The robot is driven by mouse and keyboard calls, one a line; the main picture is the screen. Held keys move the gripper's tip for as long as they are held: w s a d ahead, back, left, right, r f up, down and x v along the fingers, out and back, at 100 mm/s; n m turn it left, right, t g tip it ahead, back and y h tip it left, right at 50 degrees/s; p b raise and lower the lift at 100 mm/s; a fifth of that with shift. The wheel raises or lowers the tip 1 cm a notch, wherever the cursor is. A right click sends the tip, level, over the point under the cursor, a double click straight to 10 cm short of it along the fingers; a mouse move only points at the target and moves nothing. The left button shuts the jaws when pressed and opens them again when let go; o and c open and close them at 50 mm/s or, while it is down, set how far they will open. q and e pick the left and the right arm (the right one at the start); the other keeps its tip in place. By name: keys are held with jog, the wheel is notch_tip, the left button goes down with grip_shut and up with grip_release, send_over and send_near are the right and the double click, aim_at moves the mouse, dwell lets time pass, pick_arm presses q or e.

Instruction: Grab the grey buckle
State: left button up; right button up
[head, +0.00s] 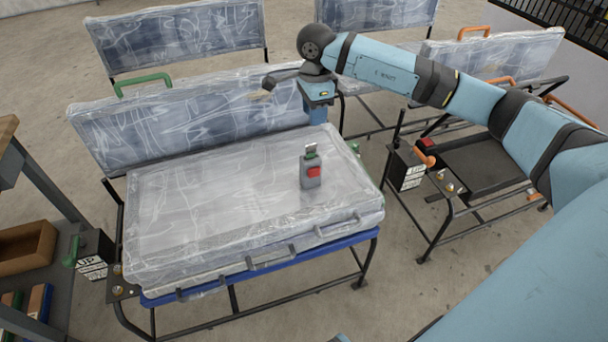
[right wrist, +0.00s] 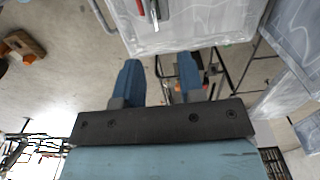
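The grey buckle (head: 311,172), with a red button and a metal tongue at its top, stands out on the plastic-wrapped seat (head: 210,210) right of its middle. My right gripper (head: 318,115) is beyond the buckle, near the seat's back edge, and apart from it. In the right wrist view the two blue fingers (right wrist: 160,75) are spread with nothing between them. Part of the buckle (right wrist: 154,10) shows there at the top edge, cut off by the frame. My left gripper is not in view.
The wrapped backrest (head: 185,120) stands behind the seat. A black box with an orange handle (head: 408,165) is to the right, and one with a green handle (head: 93,250) to the left. A shelf (head: 45,200) stands at far left. The seat's left part is clear.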

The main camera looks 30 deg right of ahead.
send_over(311, 152)
jog(key=d, duration=0.1)
jog(key=f, duration=0.6)
jog(key=shift+w+f+b, duration=0.15)
jog(key=shift+w+b, duration=0.1)
jog(key=shift+b, duration=0.15)
jog(key=f, duration=0.3)
jog(key=a+f+b, duration=0.1)
jog(key=f, duration=0.1)
jog(key=shift+s, duration=0.1)
jog(key=shift+f, duration=0.15)
jog(key=c, duration=0.6)
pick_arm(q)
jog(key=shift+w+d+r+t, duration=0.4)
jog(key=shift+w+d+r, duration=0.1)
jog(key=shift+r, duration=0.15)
pick_arm(e)
grip_shut()
